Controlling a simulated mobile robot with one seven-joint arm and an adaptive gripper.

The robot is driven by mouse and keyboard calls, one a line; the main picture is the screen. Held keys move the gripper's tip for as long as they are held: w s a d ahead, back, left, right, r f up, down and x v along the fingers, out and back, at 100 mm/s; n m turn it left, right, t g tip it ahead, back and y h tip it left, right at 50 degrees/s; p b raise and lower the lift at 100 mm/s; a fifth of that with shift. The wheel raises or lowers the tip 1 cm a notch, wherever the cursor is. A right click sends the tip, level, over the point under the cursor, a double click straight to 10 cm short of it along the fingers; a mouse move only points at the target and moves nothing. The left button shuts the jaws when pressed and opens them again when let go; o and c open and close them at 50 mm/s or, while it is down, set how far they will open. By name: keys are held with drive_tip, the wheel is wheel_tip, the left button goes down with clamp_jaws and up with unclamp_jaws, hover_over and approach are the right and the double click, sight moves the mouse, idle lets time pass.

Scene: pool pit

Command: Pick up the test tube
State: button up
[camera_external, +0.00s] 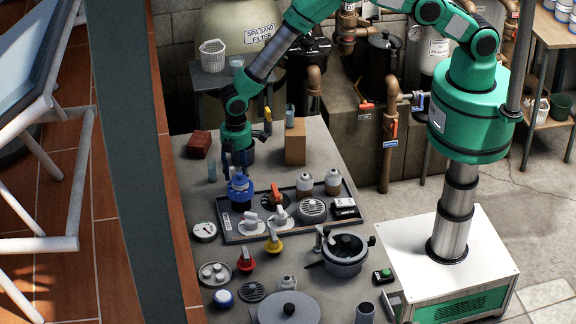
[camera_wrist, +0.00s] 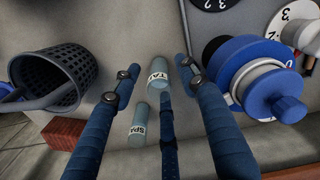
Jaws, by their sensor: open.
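Two grey-blue test tubes show in the wrist view. One, with a label starting "TA" (camera_wrist: 157,82), lies in the gap near the fingertips. The other, labelled "SPA" (camera_wrist: 140,120), is lower in the picture, between the fingers. My gripper (camera_wrist: 156,68) is open, with a blue finger on either side of them; I see no contact. In the external view my gripper (camera_external: 240,168) points down over the far left part of the table. A small tube (camera_external: 211,171) stands to its left there, and another (camera_external: 290,115) is on a brown block. I cannot match the labels to these.
A blue-topped device (camera_external: 240,190) stands close below my gripper; it also shows at right in the wrist view (camera_wrist: 255,78). A red brick (camera_external: 199,144) lies at the far left. A dark basket (camera_wrist: 58,72) is at left in the wrist view. A tray (camera_external: 232,236) holds several fittings.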

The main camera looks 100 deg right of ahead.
sight(295, 142)
drive_tip(key=c, duration=1)
drive_tip(key=shift+r, duration=0.1)
drive_tip(key=shift+r, duration=0.7)
wheel_tip(295, 142, up, 2)
drive_tip(key=shift+b, duration=0.45)
drive_tip(key=s, duration=0.5)
drive_tip(key=s+r+b, duration=0.1)
drive_tip(key=s, duration=0.4)
drive_tip(key=s+d+b, duration=0.1)
drive_tip(key=s, duration=0.5)
drive_tip(key=shift+r, duration=0.2)
